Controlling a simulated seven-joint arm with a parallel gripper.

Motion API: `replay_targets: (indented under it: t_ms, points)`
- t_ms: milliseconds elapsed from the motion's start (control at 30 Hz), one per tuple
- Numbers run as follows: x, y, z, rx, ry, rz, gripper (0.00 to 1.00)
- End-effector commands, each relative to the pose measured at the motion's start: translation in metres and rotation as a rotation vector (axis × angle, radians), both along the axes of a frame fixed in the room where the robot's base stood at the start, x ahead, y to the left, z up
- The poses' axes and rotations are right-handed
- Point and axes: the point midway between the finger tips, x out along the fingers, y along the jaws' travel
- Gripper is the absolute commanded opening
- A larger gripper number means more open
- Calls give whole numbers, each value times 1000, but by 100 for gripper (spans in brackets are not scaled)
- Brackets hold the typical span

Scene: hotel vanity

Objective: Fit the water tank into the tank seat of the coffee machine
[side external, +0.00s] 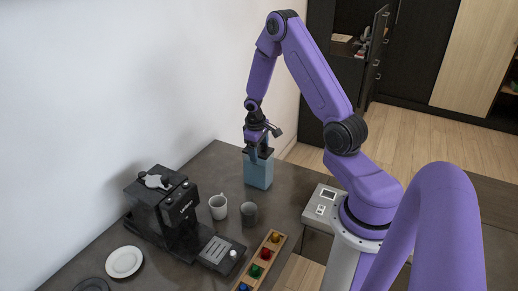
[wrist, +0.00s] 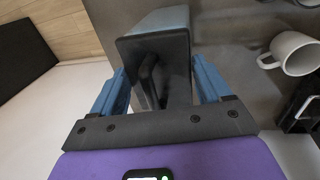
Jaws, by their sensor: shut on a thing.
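The water tank (side external: 258,172) is a blue-grey box with a dark top, upright near the far end of the counter. I cannot tell whether its base touches the counter. My gripper (side external: 257,153) points down over it and is shut on its top. In the wrist view the tank (wrist: 176,22) lies between my two blue fingers (wrist: 158,75), with a dark handle on its lid. The black coffee machine (side external: 180,208) stands by the wall, left of and nearer than the tank. I cannot make out its tank seat clearly.
A white mug (side external: 217,207) and a grey mug (side external: 249,213) stand between tank and machine. The white mug also shows in the wrist view (wrist: 297,54). A wooden tray (side external: 280,240) of coloured capsules and a white saucer (side external: 124,262) lie nearer. The counter behind the machine looks clear.

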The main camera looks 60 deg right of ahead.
Motion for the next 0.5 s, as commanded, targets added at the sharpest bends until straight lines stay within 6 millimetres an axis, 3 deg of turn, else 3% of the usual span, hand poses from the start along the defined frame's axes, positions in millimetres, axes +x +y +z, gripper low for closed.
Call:
replay_targets:
  t_ms: [233, 267, 300, 333, 500]
  points:
    - [0, 0, -2, -1, -1, 0, 2]
    - [0, 0, -3, 0, 0, 0, 81]
    - [0, 0, -2, -1, -1, 0, 94]
    - [0, 0, -2, -1, -1, 0, 100]
    - [0, 0, -2, 0, 0, 0, 100]
